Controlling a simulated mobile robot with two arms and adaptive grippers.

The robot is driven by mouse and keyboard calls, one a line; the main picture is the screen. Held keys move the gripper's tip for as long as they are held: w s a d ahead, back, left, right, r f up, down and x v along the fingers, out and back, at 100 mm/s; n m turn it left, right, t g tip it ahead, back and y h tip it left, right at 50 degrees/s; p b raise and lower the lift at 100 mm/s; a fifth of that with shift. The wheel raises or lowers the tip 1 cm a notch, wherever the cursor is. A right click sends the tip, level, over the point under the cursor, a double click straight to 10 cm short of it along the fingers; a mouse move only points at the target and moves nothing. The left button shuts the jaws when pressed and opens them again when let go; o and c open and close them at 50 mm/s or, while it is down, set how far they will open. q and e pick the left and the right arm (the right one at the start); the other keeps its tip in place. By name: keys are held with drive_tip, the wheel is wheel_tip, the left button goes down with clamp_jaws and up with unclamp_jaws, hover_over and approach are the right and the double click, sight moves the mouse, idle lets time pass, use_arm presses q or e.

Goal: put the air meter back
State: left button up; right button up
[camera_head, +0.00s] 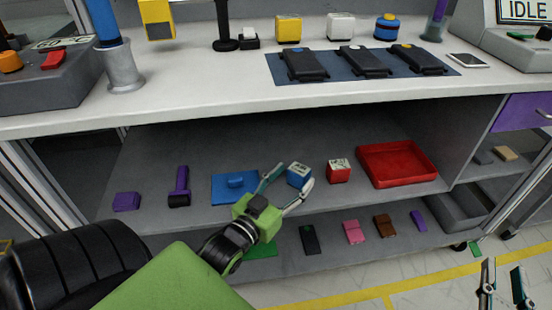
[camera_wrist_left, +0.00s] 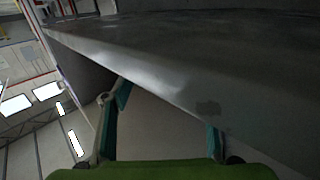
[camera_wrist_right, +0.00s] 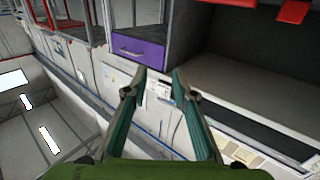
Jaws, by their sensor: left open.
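A small blue cube-shaped meter with a pale marked top (camera_head: 298,176) is on the upper shelf under the worktop. A similar red one with a white top (camera_head: 339,171) stands to its right. I cannot tell from the labels which is the air meter. My left gripper (camera_head: 296,174) is open, its fingers spread on either side of the blue meter in the head view. The left wrist view shows no meter between the fingers (camera_wrist_left: 168,108), only a grey slab close by. My right gripper (camera_head: 503,268) is open and empty at the lower right, away from the shelves.
A blue mat with a raised block (camera_head: 225,187), a purple-handled tool (camera_head: 180,187), a purple block (camera_head: 127,201) and a red tray (camera_head: 372,153) share the shelf. Several small items lie on the lower shelf. The worktop (camera_head: 200,92) overhangs. A purple drawer (camera_wrist_right: 139,51) is at right.

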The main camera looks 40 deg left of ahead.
use_arm(q)
drive_tip(key=s, duration=0.3)
drive_tip(key=s+p, duration=0.1)
drive_tip(key=s, duration=0.4)
drive_tip(key=shift+s+d, duration=0.3)
drive_tip(key=shift+d, duration=0.05)
drive_tip(key=w+d+m+g+h, duration=0.1)
drive_tip(key=w+d+g+h, duration=0.1)
drive_tip(key=d, duration=0.6)
drive_tip(key=w+d+r+m+g+h, duration=0.1)
drive_tip(key=w+d+m+g+h, duration=0.1)
drive_tip(key=d, duration=0.7)
drive_tip(key=shift+m+h, duration=0.3)
use_arm(e)
wheel_tip(320, 180, down, 8)
drive_tip(key=s+d+g+h, duration=0.1)
drive_tip(key=s+g, duration=0.1)
drive_tip(key=g, duration=0.2)
drive_tip(key=shift+d+r, duration=0.15)
drive_tip(key=shift+d, duration=0.1)
